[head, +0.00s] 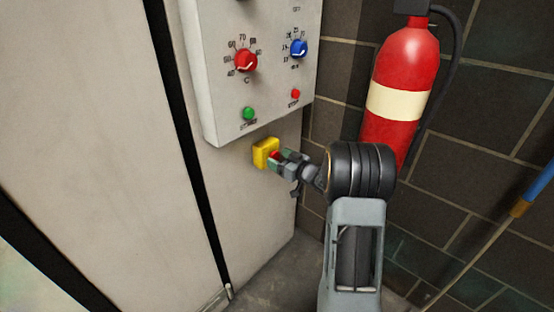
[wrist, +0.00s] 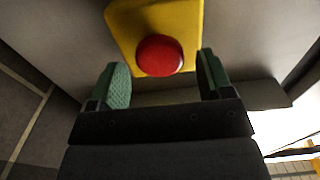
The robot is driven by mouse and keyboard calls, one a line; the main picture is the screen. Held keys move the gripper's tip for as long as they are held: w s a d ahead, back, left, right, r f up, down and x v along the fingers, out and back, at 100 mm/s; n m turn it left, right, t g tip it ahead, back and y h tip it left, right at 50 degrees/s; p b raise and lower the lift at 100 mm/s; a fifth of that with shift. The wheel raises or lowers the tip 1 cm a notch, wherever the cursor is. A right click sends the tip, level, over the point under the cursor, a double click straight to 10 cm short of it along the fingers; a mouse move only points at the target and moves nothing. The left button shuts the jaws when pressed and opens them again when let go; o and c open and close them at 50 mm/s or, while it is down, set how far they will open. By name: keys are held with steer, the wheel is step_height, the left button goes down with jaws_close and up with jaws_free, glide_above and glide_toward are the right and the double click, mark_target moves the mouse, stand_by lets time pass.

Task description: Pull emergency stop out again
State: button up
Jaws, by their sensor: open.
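The emergency stop is a red round button (wrist: 160,56) on a yellow box (wrist: 190,14). In the head view the yellow box (head: 262,150) sits on the pale wall below the control panel, and the red button (head: 276,154) is partly hidden by my gripper. My gripper (head: 283,157) is right in front of the button. In the wrist view my gripper (wrist: 160,82) is open, its green pads to the left and right of the button. Gaps show between the pads and the button, so it is not gripped.
A control panel (head: 215,75) with a red knob (head: 245,61), a blue knob (head: 298,48), a green button (head: 249,113) and a small red button (head: 295,94) hangs just above. A fire extinguisher (head: 403,75) stands to the right. A blue-handled pole (head: 537,188) leans at far right.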

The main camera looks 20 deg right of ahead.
steer(key=shift+x, duration=0.8)
steer(key=shift+c, duration=0.5)
steer(key=c, duration=1.1)
steer(key=shift+v, duration=0.8)
steer(key=shift+c, duration=0.2)
steer(key=o, duration=1.1)
steer(key=shift+s+d, duration=0.1)
steer(key=shift+c, duration=0.2)
steer(key=shift+o, duration=0.9)
steer(key=p+v, duration=0.2)
steer(key=v, duration=1.1)
steer(key=shift+s, duration=0.35)
